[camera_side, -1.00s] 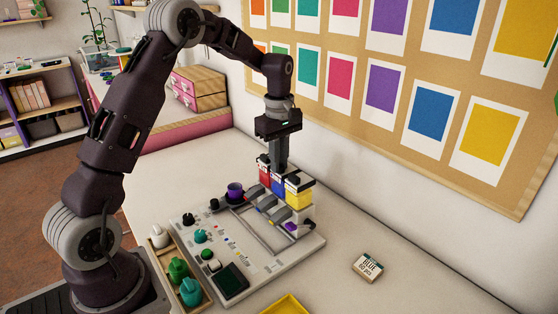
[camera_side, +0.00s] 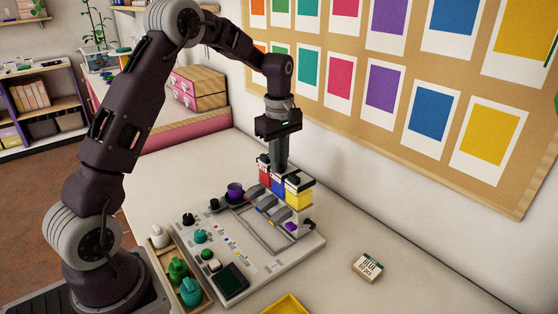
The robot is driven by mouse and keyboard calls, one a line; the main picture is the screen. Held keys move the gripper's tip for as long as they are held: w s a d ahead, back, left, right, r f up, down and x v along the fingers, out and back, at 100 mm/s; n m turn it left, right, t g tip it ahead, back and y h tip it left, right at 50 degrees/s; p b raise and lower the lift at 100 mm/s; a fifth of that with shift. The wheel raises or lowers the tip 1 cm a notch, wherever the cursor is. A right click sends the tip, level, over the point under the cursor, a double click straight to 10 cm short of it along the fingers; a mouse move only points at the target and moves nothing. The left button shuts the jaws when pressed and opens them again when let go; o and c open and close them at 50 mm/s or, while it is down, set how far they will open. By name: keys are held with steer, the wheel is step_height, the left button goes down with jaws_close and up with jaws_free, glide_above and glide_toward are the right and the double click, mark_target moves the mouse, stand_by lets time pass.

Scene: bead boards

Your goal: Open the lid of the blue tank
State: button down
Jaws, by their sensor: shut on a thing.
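The blue tank (camera_side: 278,187) stands in a row at the back of the white board, between the red tank (camera_side: 264,174) on its left and the yellow tank (camera_side: 299,196) on its right. My gripper (camera_side: 279,170) points straight down at the top of the blue tank. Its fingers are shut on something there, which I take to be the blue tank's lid. The fingers hide most of the lid, so I cannot tell whether it is raised.
The white board (camera_side: 237,296) carries knobs, a purple cup (camera_side: 235,190) and grey chutes below the tanks. A wooden tray (camera_side: 160,262) holds several small pieces at left. A box marked BLUE (camera_side: 368,267) and a yellow tray (camera_side: 287,305) lie right and front. A wall stands close behind.

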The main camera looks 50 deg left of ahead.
steer(key=s, duration=0.4)
steer(key=shift+s, duration=0.15)
steer(key=c, duration=1.4)
jaws_free()
steer(key=shift+r, duration=0.1)
step_height(320, 180, up, 7)
steer(key=s+d+r+m+t, duration=0.2)
steer(key=s+d+r+m, duration=0.55)
steer(key=s+d, duration=0.2)
steer(key=s+d+m+t, duration=0.1)
steer(key=s+d+m, duration=0.1)
steer(key=s+m, duration=0.3)
steer(key=s+d+f+m+t, duration=0.1)
steer(key=s+m, duration=0.4)
steer(key=s, duration=0.5)
steer(key=shift+s+d+f+t, duration=0.25)
steer(key=shift+d+t, duration=0.55)
steer(key=shift+d, duration=0.4)
